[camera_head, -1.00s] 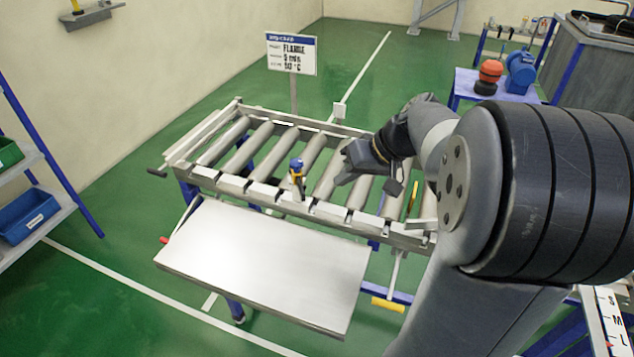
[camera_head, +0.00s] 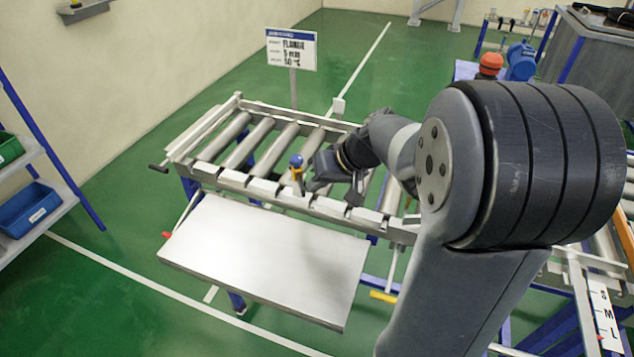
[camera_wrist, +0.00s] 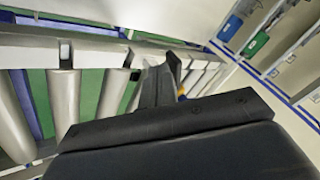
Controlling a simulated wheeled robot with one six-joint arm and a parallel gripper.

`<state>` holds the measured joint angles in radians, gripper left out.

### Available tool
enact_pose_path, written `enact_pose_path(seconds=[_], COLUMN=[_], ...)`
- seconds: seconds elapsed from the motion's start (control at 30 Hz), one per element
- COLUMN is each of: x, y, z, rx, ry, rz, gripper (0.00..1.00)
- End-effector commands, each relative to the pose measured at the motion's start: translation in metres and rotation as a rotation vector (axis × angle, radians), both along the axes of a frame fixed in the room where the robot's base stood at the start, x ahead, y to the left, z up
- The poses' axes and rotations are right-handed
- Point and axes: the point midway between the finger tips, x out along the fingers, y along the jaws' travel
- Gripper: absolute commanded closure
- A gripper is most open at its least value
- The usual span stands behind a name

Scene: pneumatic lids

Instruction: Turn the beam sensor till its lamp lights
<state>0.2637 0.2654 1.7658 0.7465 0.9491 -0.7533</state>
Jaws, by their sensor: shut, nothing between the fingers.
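The beam sensor (camera_head: 296,168) is a small upright piece with a blue top and a yellowish part, on the near rail of the roller conveyor. No lit lamp can be made out on it. My gripper (camera_head: 316,182) is shut and empty, just right of the sensor and very close to it; I cannot tell whether they touch. In the wrist view, my shut fingers (camera_wrist: 166,78) point at the rail. Only a small orange-yellow bit (camera_wrist: 182,91) shows beside them, and the rest of the sensor is hidden.
The roller conveyor (camera_head: 223,178) lies under my gripper. A bare metal table (camera_head: 265,255) stands before it. A sign (camera_head: 291,50) on a post and a small pale block (camera_head: 338,106) are at the far rail.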

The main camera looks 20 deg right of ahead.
Motion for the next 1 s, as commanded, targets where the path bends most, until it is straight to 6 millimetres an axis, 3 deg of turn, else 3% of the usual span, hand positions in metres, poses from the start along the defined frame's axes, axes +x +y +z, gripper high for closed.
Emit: enact_pose_path(seconds=[0.57, 1.0], x=[-0.003, -0.006], y=[0.009, 0.028], z=[-0.001, 0.000], rx=[0.001, 0.006], ry=[0.001, 0.006], rz=[-0.115, -0.362], gripper=[1.00, 1.00])
